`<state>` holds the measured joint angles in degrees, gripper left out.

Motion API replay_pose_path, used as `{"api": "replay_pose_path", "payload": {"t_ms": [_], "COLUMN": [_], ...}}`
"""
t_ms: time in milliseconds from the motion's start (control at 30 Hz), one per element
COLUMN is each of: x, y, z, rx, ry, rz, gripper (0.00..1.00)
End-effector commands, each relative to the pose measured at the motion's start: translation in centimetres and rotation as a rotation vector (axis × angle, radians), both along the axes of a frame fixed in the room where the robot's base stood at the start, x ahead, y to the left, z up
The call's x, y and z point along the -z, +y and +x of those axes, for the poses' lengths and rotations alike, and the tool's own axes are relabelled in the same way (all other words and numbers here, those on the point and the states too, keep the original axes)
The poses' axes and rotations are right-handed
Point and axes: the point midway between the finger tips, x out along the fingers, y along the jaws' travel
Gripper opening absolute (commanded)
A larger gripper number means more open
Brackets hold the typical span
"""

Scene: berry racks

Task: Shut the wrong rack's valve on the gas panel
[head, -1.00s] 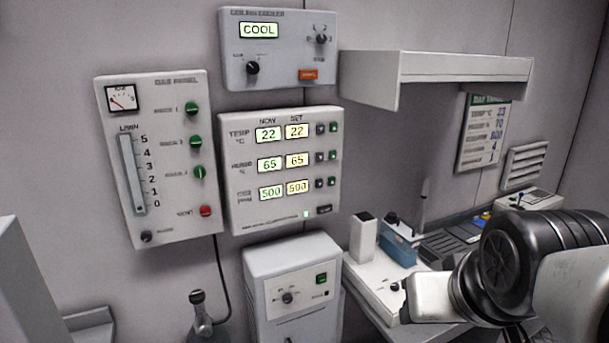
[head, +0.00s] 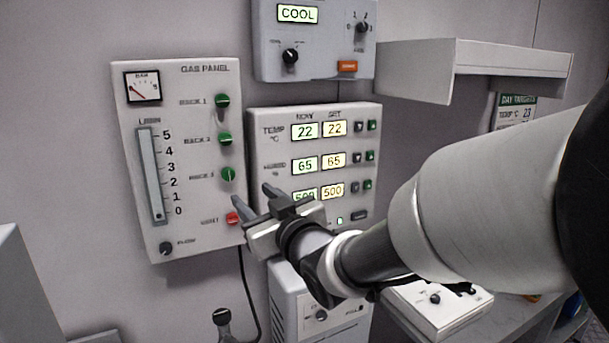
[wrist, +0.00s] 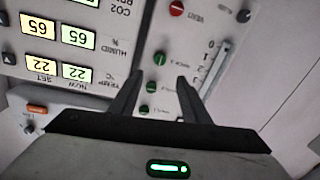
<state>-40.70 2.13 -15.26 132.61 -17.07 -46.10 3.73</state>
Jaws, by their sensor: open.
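The gas panel (head: 190,235) is on the wall at left in the head view. Its green valve knobs run downward: rack 1 (head: 222,101), rack 2 (head: 225,139), rack 3 (head: 228,174). Below them is the red vent knob (head: 233,218). In the upside-down wrist view, the green knobs, such as the top one (wrist: 151,58), appear between and beyond my open fingers (wrist: 160,77). No contact shows.
The temperature, humidity and CO2 display (head: 350,115) is right of the panel, partly behind my gripper. The COOL unit (head: 320,68) is above it, and a shelf (head: 480,55) juts out at right. A flow tube (head: 152,175) and flow knob (head: 166,248) are on the panel's left.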

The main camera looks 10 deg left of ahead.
Motion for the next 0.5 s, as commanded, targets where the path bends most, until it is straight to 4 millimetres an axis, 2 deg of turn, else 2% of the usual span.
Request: {"api": "replay_pose_path", "payload": {"t_ms": [300,500], "x": [0.0,-0.1], "y": [4.4,6.6], "z": [5.7,8.6], "rx": [0.000,0.000], "ry": [0.001,0.000], "rz": [-0.003,-0.002], "gripper": [0.43,0.43]}}
